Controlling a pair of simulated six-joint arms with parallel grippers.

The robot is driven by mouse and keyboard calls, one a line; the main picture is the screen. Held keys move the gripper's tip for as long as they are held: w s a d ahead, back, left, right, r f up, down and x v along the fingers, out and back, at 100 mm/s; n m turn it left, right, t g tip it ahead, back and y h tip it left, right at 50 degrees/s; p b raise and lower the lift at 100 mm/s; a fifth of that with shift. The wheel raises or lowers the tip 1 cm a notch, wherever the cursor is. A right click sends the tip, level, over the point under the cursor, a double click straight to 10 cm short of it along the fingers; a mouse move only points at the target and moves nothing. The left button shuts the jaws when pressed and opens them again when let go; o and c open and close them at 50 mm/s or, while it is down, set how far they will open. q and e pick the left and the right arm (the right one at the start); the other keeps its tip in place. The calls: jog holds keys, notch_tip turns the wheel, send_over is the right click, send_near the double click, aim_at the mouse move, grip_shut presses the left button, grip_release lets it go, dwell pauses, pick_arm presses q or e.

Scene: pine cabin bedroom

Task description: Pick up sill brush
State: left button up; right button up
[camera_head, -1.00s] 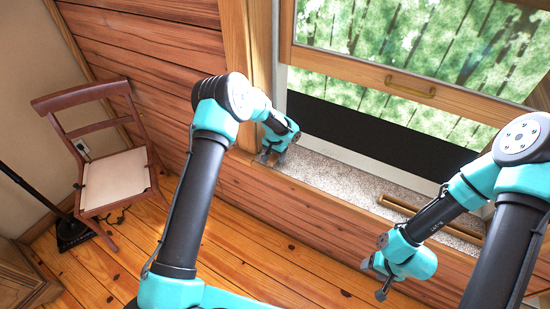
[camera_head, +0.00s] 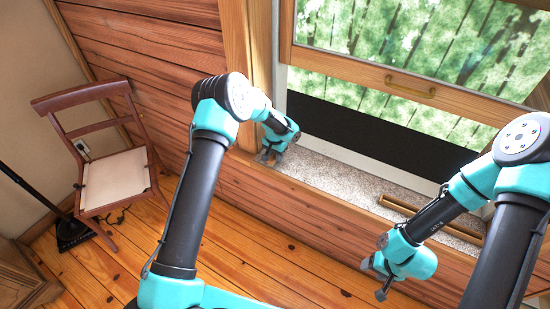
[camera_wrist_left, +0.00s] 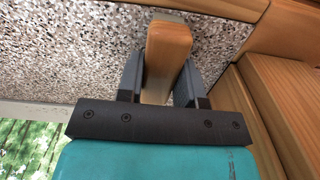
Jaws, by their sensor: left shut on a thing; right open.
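The sill brush shows in the left wrist view as a smooth wooden handle (camera_wrist_left: 168,42) lying over the speckled sill, with its bristles not visible. My left gripper (camera_wrist_left: 160,78) is shut on this handle, one dark finger on each side. In the head view my left gripper (camera_head: 268,156) is down at the left end of the sill, beside the window frame, and the brush is hidden there behind the gripper. My right gripper (camera_head: 375,281) is open and empty, in front of the wall below the sill.
The speckled stone sill (camera_head: 335,178) runs under the window, whose wooden sash (camera_head: 370,74) has a brass handle (camera_head: 410,87). A wooden bar (camera_head: 410,208) lies on the sill at the right. A chair (camera_head: 115,178) stands on the floor at the left.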

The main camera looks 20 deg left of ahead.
pick_arm(q)
jog(key=shift+r, duration=0.5)
notch_tip(320, 180, up, 3)
jog(key=shift+s+f, duration=0.15)
jog(key=s+d, duration=0.2)
jog(key=s, duration=0.5)
jog(key=s+d+r, duration=0.1)
jog(key=s+d, duration=0.1)
jog(key=s, duration=0.6)
jog(key=shift+d+r, duration=0.15)
jog(key=shift+d, duration=0.1)
